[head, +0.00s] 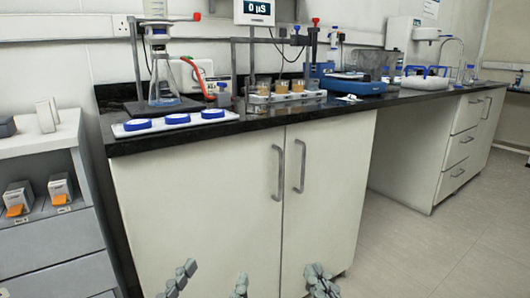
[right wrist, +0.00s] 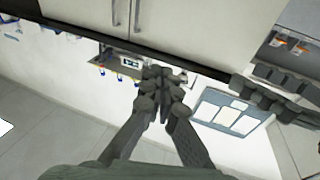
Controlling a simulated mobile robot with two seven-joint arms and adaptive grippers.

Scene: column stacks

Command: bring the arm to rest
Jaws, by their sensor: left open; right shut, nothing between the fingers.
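My left gripper (head: 215,274) is at the bottom edge of the head view, in front of the white cabinet. Its two fingers are spread apart with nothing between them. My right gripper (head: 318,272) is to its right at the same edge, with its fingers together and empty. In the right wrist view, the right gripper (right wrist: 158,74) points up the picture, fingertips closed against each other. Dark finger segments of my left gripper (right wrist: 278,92) show at the right of that view. Both grippers appear clear of the cabinet and bench. The rest of both arms is out of the head view.
A black bench top (head: 270,120) on a white cabinet (head: 200,205) carries blue-rimmed dishes (head: 178,119), a flask on a stand (head: 163,85), and a rack of orange-filled beakers (head: 281,90). A grey shelf unit (head: 45,245) stands at left. Floor at right (head: 445,255) is clear.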

